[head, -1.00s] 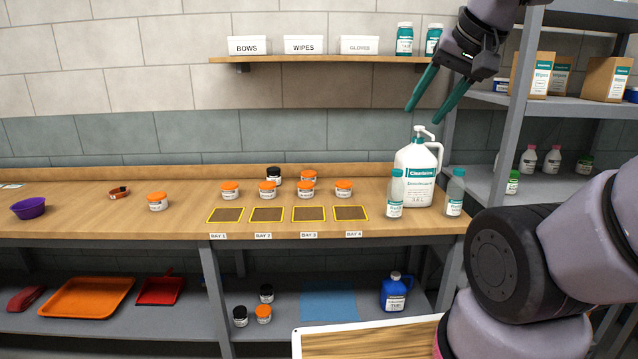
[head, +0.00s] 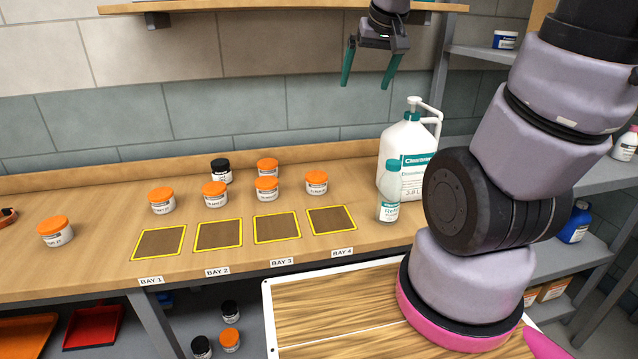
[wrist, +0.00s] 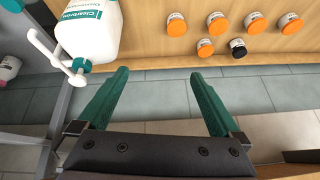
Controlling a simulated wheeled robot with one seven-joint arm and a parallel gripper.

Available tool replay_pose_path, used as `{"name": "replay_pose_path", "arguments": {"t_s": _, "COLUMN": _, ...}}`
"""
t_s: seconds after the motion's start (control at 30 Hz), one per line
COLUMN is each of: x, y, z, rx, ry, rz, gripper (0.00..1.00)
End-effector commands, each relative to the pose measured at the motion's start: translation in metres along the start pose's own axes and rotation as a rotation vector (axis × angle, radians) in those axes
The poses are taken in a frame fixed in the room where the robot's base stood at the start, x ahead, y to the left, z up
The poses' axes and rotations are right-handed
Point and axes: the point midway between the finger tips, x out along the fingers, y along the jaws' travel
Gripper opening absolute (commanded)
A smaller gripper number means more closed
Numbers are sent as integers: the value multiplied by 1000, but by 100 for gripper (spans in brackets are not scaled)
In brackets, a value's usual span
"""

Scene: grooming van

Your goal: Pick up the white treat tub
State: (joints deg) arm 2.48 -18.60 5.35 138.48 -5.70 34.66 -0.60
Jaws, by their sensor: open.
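Several white tubs with orange lids stand on the wooden bench, among them one at the far left (head: 55,234), one behind bay 1 (head: 161,203) and one behind bay 4 (head: 316,185). One white tub has a black lid (head: 221,173) and stands in the back row. I cannot tell from the labels which is the treat tub. My gripper (head: 367,82) is open and empty, high above the back of the bench, right of the tubs. In the wrist view my gripper (wrist: 160,73) has nothing between its fingers; the tubs lie beyond its right finger.
A big white jug (head: 404,155) with a pump and a small clear bottle (head: 390,200) stand right of the tubs. A wall shelf (head: 230,5) is above. Yellow-edged bay mats (head: 218,234) lie empty along the front. More tubs (head: 229,340) sit below.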

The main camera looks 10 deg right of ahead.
Motion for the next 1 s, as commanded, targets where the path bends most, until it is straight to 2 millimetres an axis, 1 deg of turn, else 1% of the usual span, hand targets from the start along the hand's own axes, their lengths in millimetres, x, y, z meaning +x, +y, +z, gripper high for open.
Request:
{"name": "replay_pose_path", "arguments": {"t_s": 0.03, "x": 27, "y": -1, "z": -6, "rx": -44, "ry": -26, "rz": 11, "gripper": 100}}
{"name": "replay_pose_path", "arguments": {"t_s": 0.07, "x": 40, "y": -2, "z": -10, "rx": -73, "ry": -32, "rz": 15, "gripper": 100}}
{"name": "replay_pose_path", "arguments": {"t_s": 0.1, "x": 59, "y": -3, "z": -14, "rx": -112, "ry": -40, "rz": 18, "gripper": 100}}
{"name": "replay_pose_path", "arguments": {"t_s": 0.17, "x": 88, "y": -6, "z": -18, "rx": -167, "ry": -54, "rz": 17, "gripper": 100}}
{"name": "replay_pose_path", "arguments": {"t_s": 0.2, "x": 108, "y": -8, "z": -20, "rx": -205, "ry": -63, "rz": 12, "gripper": 100}}
{"name": "replay_pose_path", "arguments": {"t_s": 0.33, "x": 172, "y": -19, "z": -18, "rx": -315, "ry": -91, "rz": -22, "gripper": 100}}
{"name": "replay_pose_path", "arguments": {"t_s": 0.4, "x": 202, "y": -25, "z": -13, "rx": -366, "ry": -103, "rz": -48, "gripper": 100}}
{"name": "replay_pose_path", "arguments": {"t_s": 0.5, "x": 238, "y": -34, "z": -5, "rx": -422, "ry": -112, "rz": -87, "gripper": 100}}
{"name": "replay_pose_path", "arguments": {"t_s": 0.6, "x": 263, "y": -41, "z": 4, "rx": -458, "ry": -119, "rz": -119, "gripper": 100}}
{"name": "replay_pose_path", "arguments": {"t_s": 0.77, "x": 284, "y": -48, "z": 11, "rx": -484, "ry": -121, "rz": -146, "gripper": 100}}
{"name": "replay_pose_path", "arguments": {"t_s": 1.0, "x": 321, "y": -53, "z": 18, "rx": -489, "ry": -122, "rz": -150, "gripper": 100}}
